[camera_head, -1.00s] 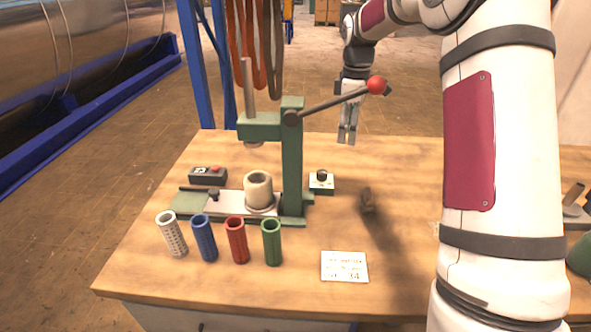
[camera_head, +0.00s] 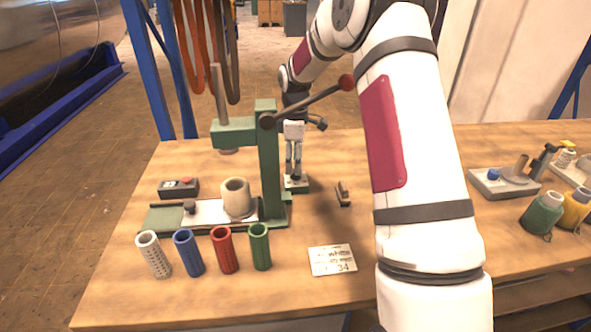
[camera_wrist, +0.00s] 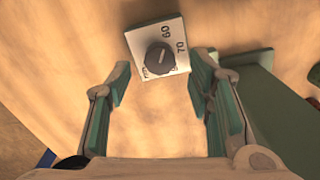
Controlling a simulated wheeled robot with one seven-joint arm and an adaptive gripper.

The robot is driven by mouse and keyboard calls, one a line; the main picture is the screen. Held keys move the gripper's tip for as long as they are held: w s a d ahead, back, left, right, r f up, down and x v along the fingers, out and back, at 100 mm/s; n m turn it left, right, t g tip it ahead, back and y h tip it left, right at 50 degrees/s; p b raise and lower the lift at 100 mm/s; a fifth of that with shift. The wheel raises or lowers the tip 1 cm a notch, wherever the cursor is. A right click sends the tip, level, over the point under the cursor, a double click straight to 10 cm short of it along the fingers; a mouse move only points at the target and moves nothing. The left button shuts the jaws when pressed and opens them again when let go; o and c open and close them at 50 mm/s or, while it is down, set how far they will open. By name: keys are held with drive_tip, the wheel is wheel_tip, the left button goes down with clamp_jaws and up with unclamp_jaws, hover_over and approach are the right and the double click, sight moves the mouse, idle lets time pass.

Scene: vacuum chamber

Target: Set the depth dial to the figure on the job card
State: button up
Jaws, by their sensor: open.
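The depth dial is a dark round knob (camera_wrist: 160,58) on a white plate (camera_wrist: 178,38) marked with 60 and 70 in the wrist view. A pale line marks the knob; I cannot tell the exact setting. In the head view the dial's base (camera_head: 297,186) stands just right of the green press (camera_head: 269,170), and the knob is mostly hidden by my gripper (camera_head: 293,168). My gripper (camera_wrist: 159,72) is open, its fingers apart on either side of the knob, without visible contact. The job card (camera_head: 340,254) lies on the bench front, showing 34; its other text is blurred.
White, blue, red and green sleeves (camera_head: 223,250) stand along the bench front. The press lever with a red ball (camera_head: 346,82) reaches above my gripper. A small brown-and-dark object (camera_head: 343,194) lies right of the dial. A control box (camera_head: 179,188) sits at left.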

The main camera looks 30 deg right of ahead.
drive_tip(key=shift+f, duration=1.8)
clamp_jaws()
